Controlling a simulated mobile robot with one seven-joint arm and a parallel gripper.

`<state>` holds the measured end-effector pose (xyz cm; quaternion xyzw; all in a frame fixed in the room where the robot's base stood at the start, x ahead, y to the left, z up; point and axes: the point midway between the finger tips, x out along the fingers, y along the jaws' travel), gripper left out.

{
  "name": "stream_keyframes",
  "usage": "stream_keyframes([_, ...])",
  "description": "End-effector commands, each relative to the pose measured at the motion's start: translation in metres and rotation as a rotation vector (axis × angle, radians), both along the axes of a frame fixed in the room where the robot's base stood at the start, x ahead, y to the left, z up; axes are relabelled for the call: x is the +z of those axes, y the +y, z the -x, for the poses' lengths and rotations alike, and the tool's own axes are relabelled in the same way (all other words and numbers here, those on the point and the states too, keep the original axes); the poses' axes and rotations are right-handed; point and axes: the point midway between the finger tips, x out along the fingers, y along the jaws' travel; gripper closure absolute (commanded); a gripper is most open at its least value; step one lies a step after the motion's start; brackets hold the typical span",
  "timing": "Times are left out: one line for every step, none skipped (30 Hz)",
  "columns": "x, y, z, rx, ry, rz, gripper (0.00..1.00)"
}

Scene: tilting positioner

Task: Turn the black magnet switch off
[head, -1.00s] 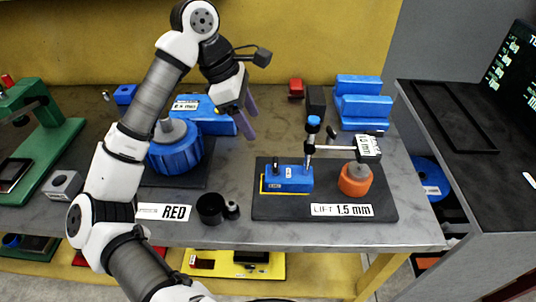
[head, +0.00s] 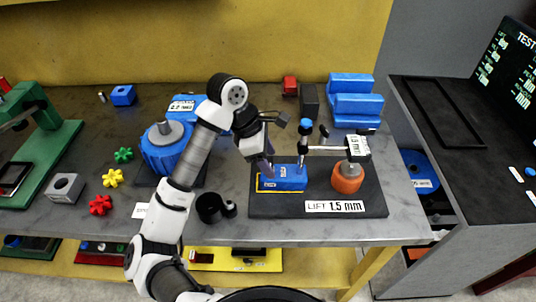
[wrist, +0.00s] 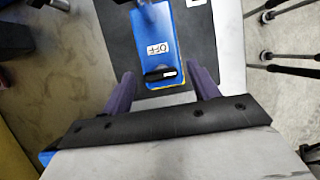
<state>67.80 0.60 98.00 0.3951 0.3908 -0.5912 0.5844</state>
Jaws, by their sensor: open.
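The blue magnet base (head: 290,180) sits on a black plate (head: 318,207). In the wrist view the base (wrist: 158,22) carries a white "OFF" label (wrist: 159,48). The black magnet switch (wrist: 160,74) lies crosswise near the base's end, with a small white mark at its right. My gripper (head: 266,162) is over the left end of the base. In the wrist view my gripper (wrist: 162,84) is open, with one purple finger on each side of the switch and gaps between. In the head view the fingers largely hide the switch. I cannot tell the remaining height.
A post with a blue knob (head: 306,91) rises from the base and holds an arm with a dial (head: 357,148) over an orange cylinder (head: 347,178). Black cups (head: 211,208) stand left of the plate. A blue round part (head: 165,150) and coloured knobs (head: 112,178) lie farther left.

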Motion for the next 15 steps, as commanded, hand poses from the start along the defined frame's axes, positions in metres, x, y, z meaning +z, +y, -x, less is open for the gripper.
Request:
stream_keyframes([-0.0008, -0.0004, 0.0001, 0.0, 0.0, 0.001, 0.4])
stream_keyframes([-0.0011, -0.0005, 0.0001, 0.0, 0.0, 0.001, 0.4])
stream_keyframes([-0.0013, -0.0006, 0.0001, 0.0, 0.0, 0.001, 0.4])
stream_keyframes([-0.0014, -0.0006, 0.0001, 0.0, 0.0, 0.0, 0.4])
stream_keyframes([-0.0014, -0.0006, 0.0001, -0.001, 0.0, 0.0, 0.4])
stream_keyframes([-0.0013, -0.0005, 0.0001, -0.001, 0.0, 0.0, 0.4])
stream_keyframes([-0.0013, -0.0005, 0.0001, -0.001, 0.0, 0.0, 0.4])
stream_keyframes([-0.0012, -0.0005, 0.0001, -0.001, 0.0, 0.0, 0.4])
stream_keyframes([-0.0012, -0.0005, 0.0001, -0.001, 0.0, 0.0, 0.45])
stream_keyframes([-0.0012, -0.0005, 0.0001, -0.001, 0.0, 0.0, 0.49])
stream_keyframes([-0.0011, -0.0005, 0.0, 0.0, 0.0, 0.0, 0.53])
stream_keyframes([-0.0011, -0.0005, 0.0, -0.001, 0.0, 0.0, 0.58])
stream_keyframes([-0.0011, -0.0005, 0.0, 0.0, 0.0, 0.0, 0.62])
stream_keyframes([-0.0011, -0.0005, 0.0, 0.0, 0.0, 0.0, 0.66])
stream_keyframes([-0.001, -0.0004, 0.0, 0.0, 0.0, 0.0, 0.71])
